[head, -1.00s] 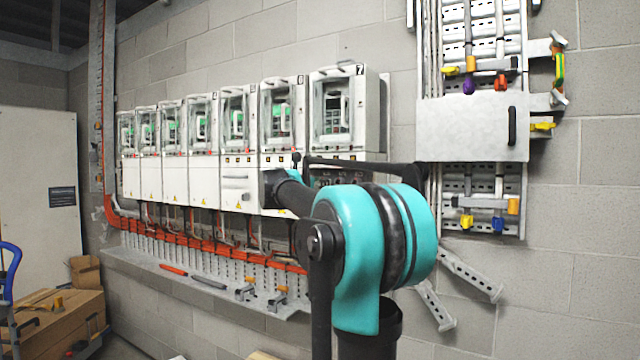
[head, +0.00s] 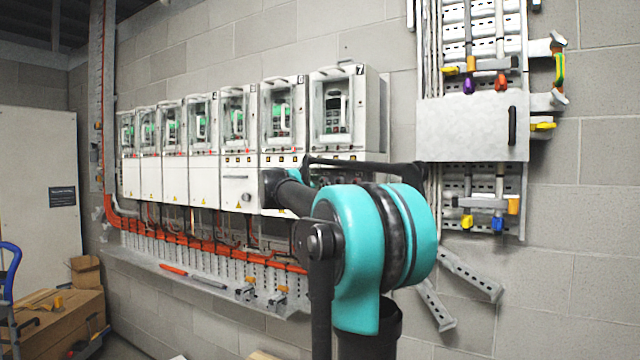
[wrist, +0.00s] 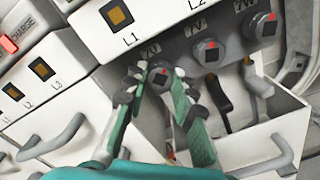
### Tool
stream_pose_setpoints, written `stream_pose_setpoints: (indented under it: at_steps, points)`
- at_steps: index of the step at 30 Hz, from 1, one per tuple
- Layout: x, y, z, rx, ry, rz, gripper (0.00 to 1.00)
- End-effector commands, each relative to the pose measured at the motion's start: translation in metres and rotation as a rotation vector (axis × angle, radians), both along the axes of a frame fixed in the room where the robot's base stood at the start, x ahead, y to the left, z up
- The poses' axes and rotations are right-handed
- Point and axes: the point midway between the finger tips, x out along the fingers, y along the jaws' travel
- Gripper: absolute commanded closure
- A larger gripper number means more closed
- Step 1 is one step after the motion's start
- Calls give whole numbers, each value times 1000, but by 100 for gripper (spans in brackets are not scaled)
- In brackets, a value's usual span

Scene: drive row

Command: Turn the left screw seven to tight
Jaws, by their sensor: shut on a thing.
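In the wrist view, the left screw, 7U (wrist: 159,77), is a grey round head with a dark square socket and a small red mark. My gripper (wrist: 160,83) has its two green-and-black fingers on either side of this head, shut on it. The fingers hide part of its rim. In the head view, drive seven (head: 338,108) is the rightmost white cabinet in the row. My teal and black arm stands in front of its lower part, and my gripper is hidden there.
Beside it are the screws 7V (wrist: 209,52) and 7W (wrist: 263,27), with red marks. Dark cables (wrist: 222,97) and an open white cover (wrist: 262,145) lie close below. A panel with a grey plate (head: 470,127) hangs to the right. A shelf (head: 205,283) runs below.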

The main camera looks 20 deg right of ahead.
Motion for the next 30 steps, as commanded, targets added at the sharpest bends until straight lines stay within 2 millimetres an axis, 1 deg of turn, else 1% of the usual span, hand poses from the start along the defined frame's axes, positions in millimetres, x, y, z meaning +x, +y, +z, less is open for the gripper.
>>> stream_pose_setpoints:
  at_steps: [21, 30]
  points:
    - [0, 0, 0, 417, -533, -1, 100]
    - [0, 0, 0, 566, -724, -1, 100]
